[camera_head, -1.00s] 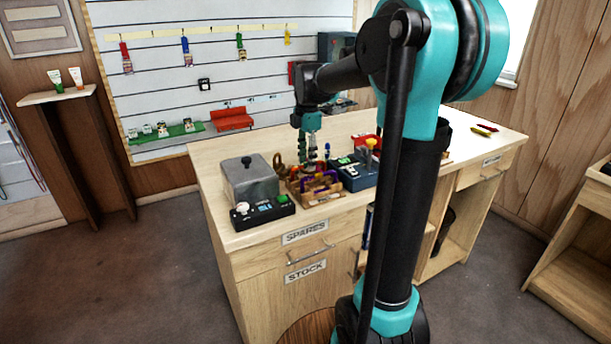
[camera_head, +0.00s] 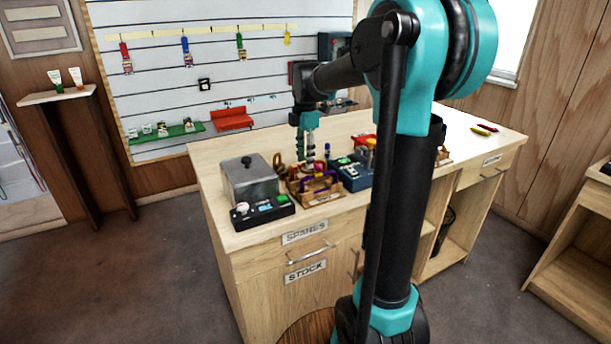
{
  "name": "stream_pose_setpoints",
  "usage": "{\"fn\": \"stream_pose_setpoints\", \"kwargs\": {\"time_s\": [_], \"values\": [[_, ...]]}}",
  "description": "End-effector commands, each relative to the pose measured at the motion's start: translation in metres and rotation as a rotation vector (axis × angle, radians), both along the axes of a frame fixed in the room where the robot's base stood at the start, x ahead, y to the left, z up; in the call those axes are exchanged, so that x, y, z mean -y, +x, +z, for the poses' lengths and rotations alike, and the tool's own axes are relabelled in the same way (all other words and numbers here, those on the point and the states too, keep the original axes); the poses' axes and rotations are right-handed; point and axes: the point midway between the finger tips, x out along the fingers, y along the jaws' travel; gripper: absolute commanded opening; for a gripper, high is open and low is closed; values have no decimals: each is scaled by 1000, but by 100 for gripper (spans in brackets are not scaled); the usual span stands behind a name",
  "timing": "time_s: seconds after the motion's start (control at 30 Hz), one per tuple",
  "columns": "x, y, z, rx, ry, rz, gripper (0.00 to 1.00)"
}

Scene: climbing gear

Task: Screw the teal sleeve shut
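My gripper (camera_head: 308,158) hangs pointing down over the wooden rack (camera_head: 318,190) on the workbench. Its fingers are small and dark here, and I cannot tell whether they are open or shut. The rack holds small coloured gear, with a purple piece (camera_head: 304,184) at its front. I cannot make out the teal sleeve; it is too small to tell, or hidden by the gripper and the gear.
A grey lidded box (camera_head: 248,180) and a black button panel (camera_head: 264,210) stand left of the rack. A dark blue box (camera_head: 354,176) stands close on its right. The bench top (camera_head: 215,160) is clear at the back left.

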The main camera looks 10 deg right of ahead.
Motion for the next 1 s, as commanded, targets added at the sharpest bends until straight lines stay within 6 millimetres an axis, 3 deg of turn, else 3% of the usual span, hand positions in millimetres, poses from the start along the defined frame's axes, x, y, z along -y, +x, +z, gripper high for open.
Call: {"fn": "stream_pose_setpoints", "kwargs": {"time_s": [1.0], "values": [[-3, 11, -7, 0, 0, 0, 38]]}}
